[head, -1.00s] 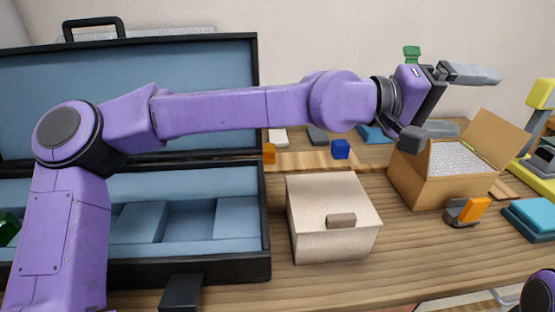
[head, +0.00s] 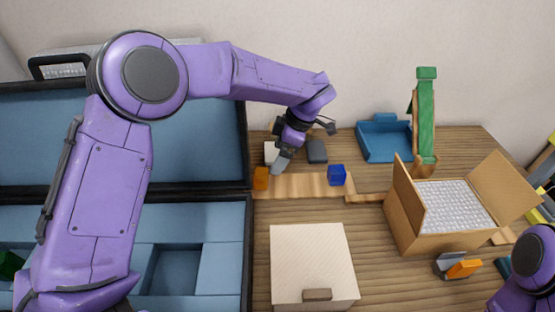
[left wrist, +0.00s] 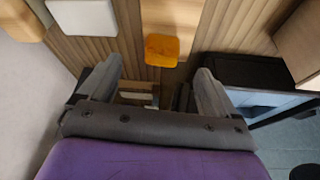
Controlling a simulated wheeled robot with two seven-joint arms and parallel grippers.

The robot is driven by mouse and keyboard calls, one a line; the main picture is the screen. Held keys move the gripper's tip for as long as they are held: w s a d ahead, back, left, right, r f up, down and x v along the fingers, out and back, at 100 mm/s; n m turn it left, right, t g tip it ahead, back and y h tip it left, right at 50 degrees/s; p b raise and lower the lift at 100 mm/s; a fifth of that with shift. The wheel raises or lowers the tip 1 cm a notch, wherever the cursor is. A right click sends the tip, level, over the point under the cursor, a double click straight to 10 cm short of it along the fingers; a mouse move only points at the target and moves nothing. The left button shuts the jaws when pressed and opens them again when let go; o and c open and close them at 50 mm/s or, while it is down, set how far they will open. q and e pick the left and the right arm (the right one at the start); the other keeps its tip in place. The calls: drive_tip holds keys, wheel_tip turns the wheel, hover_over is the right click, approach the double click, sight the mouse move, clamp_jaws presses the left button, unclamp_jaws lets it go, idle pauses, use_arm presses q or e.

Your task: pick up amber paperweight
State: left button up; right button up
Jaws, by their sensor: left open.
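The amber paperweight, a small orange block (head: 261,178), stands on the table just right of the open case. It also shows in the left wrist view (left wrist: 161,50), upper middle, slightly beyond the gap between my fingertips. My left gripper (head: 283,160) is behind and slightly right of it in the head view, low over the table. In the left wrist view my left gripper (left wrist: 160,76) is open and empty, with its fingers spread to either side of the block's line. My right gripper is out of view; only part of that arm shows at the lower right.
A blue cube (head: 336,175) stands right of the amber block. White (head: 271,153) and grey (head: 317,151) pieces are close behind. The case (head: 248,230) borders the left. A pale box (head: 312,255) is in front, an open carton (head: 407,230) farther right.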

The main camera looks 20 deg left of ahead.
sight(264, 173)
use_arm(q)
drive_tip(key=shift+s+a+f+n+g, duration=0.15)
drive_tip(key=shift+a+f+n+g, duration=0.15)
drive_tip(key=shift+a+f, duration=0.85)
drive_tip(key=s+f+p, duration=0.1)
drive_tip(key=s+f, duration=0.1)
drive_tip(key=shift+s+a+p, duration=0.35)
drive_tip(key=shift+a, duration=0.05)
drive_tip(key=f, duration=0.1)
drive_tip(key=w+f, duration=0.1)
drive_tip(key=f, duration=0.1)
drive_tip(key=a+f, duration=0.1)
drive_tip(key=shift+w+f+p, duration=0.25)
drive_tip(key=shift+w+p, duration=0.1)
drive_tip(key=shift+a, duration=0.2)
drive_tip(key=shift+s+r, duration=0.1)
drive_tip(key=shift+s, duration=0.2)
drive_tip(key=shift+s+r, duration=0.1)
drive_tip(key=shift+s, duration=0.05)
drive_tip(key=c, duration=0.4)
drive_tip(key=shift+d, duration=0.1)
drive_tip(key=c, duration=0.8)
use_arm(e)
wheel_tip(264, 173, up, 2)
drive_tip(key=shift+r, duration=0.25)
